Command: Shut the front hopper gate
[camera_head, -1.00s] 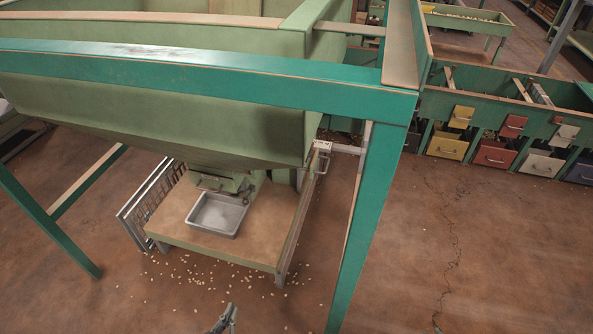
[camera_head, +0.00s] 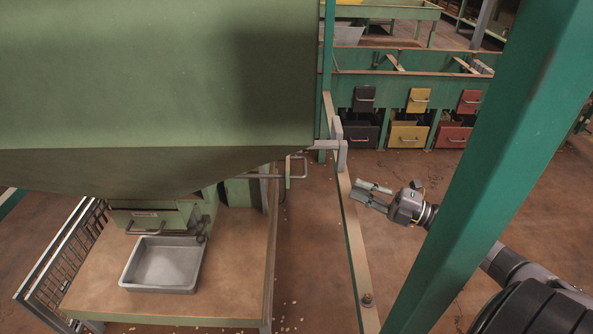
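The big green hopper (camera_head: 160,90) fills the upper left of the head view. Under it, at the outlet, is a green gate (camera_head: 153,214) with a grey bar handle (camera_head: 143,229). I cannot tell how far the gate is open. A grey metal tray (camera_head: 163,266) sits on the platform just below the gate. My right gripper (camera_head: 358,190) is well to the right of the gate, beyond the platform. Its two fingers are apart, with nothing seen between them. My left gripper is out of view.
A green frame post (camera_head: 490,150) slants across the right, in front of my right arm. A long rail (camera_head: 352,235) runs between gripper and platform. A grey bent bar (camera_head: 299,168) juts beside the hopper. Coloured bins (camera_head: 407,134) stand behind. Nuts lie on the floor.

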